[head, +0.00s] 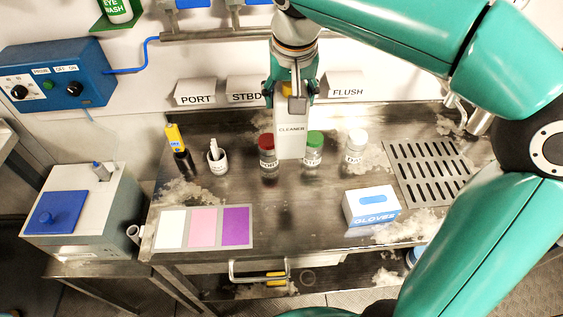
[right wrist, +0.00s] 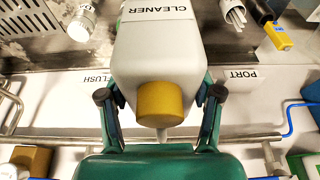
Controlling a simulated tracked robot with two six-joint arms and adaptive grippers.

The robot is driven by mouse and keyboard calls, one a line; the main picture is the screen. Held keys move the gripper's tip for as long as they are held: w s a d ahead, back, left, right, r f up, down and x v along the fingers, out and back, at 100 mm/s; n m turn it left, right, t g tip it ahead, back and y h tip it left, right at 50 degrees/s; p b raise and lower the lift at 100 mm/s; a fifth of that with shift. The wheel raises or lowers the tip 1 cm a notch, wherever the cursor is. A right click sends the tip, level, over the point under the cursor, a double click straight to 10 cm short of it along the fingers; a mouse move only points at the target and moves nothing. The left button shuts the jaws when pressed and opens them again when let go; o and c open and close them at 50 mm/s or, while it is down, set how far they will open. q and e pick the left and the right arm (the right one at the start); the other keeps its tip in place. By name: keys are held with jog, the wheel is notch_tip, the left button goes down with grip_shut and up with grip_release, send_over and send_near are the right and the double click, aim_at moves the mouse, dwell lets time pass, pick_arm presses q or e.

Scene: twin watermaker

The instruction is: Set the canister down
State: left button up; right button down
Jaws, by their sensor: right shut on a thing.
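The canister is a white box-shaped bottle (head: 291,143) marked CLEANER, with a yellow cap. It is upright at the back middle of the bench, behind a red-capped and a green-capped bottle. My right gripper (head: 290,92) is shut on its upper part from above and behind. In the right wrist view, the canister (right wrist: 160,50) sits between the two fingers (right wrist: 160,100), its yellow cap toward the palm. Its base is partly hidden, so I cannot tell whether it touches the bench. My left gripper is not in view.
On the bench (head: 300,215) stand the red-capped bottle (head: 268,157), green-capped bottle (head: 313,149), white-capped bottle (head: 355,150), white cup (head: 217,161) and glove box (head: 371,207). A drain grate (head: 430,172) is at right. The middle front is clear.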

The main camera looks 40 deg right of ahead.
notch_tip(320, 180, down, 17)
jog(key=shift+f, duration=0.15)
dwell(0.5)
jog(key=shift+w, duration=0.1)
jog(key=shift+f, duration=0.1)
jog(key=shift+c, duration=1.1)
grip_release()
